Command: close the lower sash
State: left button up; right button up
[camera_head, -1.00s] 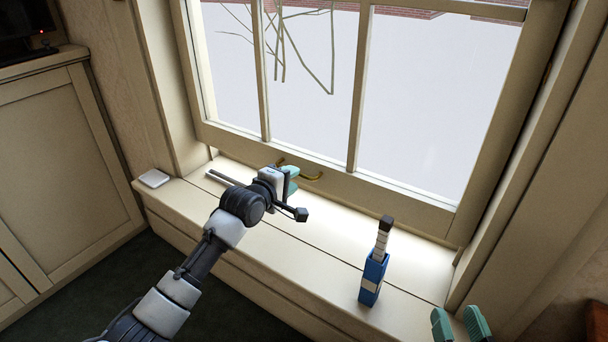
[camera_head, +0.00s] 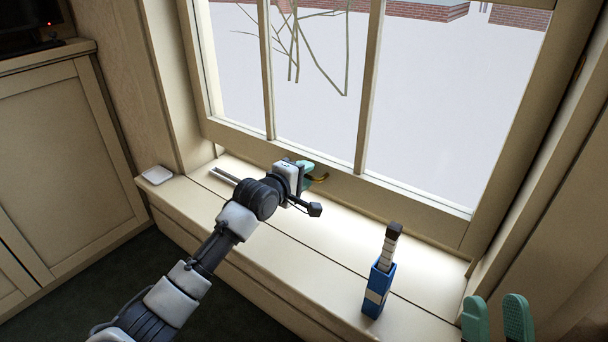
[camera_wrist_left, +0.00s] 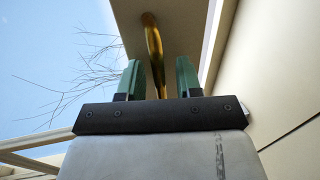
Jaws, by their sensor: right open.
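The lower sash (camera_head: 335,184) is a cream wooden frame with glass panes above the sill. A brass handle (camera_head: 321,179) is on its bottom rail, partly hidden by my left gripper (camera_head: 304,172). In the left wrist view, the brass handle (camera_wrist_left: 154,50) runs between the two green fingers of my left gripper (camera_wrist_left: 160,78), with visible space on both sides. The fingers are apart, and whether either touches the handle I cannot tell. My right gripper (camera_head: 497,318) is open and empty at the bottom right, with its fingers apart.
A blue bottle-like holder (camera_head: 378,288) with a dark-topped striped piece stands on the sill (camera_head: 335,235), right of my left arm. A small white square object (camera_head: 157,175) lies at the sill's left end. A cream cabinet (camera_head: 60,160) stands at the left.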

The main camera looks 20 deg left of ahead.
pick_arm(q)
grip_shut()
jog(key=shift+f, duration=0.1)
